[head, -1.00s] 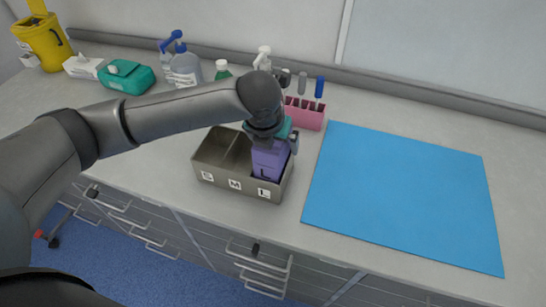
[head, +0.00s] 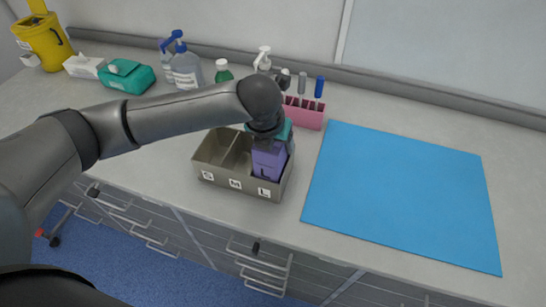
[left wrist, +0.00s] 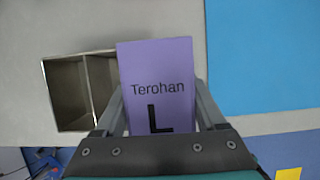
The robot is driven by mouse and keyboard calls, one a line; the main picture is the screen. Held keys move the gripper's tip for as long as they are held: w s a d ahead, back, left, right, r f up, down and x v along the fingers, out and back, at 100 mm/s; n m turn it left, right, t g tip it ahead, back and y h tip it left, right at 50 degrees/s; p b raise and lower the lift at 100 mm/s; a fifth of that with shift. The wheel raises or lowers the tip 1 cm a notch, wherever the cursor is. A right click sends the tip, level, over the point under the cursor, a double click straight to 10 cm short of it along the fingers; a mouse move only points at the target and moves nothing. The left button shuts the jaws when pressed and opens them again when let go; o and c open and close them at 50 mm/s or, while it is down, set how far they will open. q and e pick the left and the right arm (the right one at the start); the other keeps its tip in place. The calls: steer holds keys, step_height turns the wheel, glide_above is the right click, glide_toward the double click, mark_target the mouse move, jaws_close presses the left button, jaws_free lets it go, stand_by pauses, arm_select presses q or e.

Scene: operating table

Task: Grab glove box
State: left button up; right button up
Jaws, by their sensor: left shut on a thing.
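The purple glove box (head: 268,162), marked "L", stands in the right compartment of a grey-beige holder (head: 222,181) labelled S, M and L. It also shows in the left wrist view (left wrist: 158,75) with the text "Terohan". My left gripper (head: 272,140) is over the box from above. In the left wrist view its two fingers (left wrist: 160,118) lie along both sides of the box and are shut on it. The other compartments of the holder (left wrist: 68,95) look empty. My right gripper is not in view.
A blue mat (head: 405,195) lies to the right of the holder. A pink rack (head: 305,113) with tools stands behind it. Bottles (head: 186,70), a teal pack (head: 127,77) and a yellow bin (head: 43,42) stand at the back left.

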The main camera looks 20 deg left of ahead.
arm_select(q)
steer(key=shift+r, duration=0.1)
jaws_close()
stand_by(0.4)
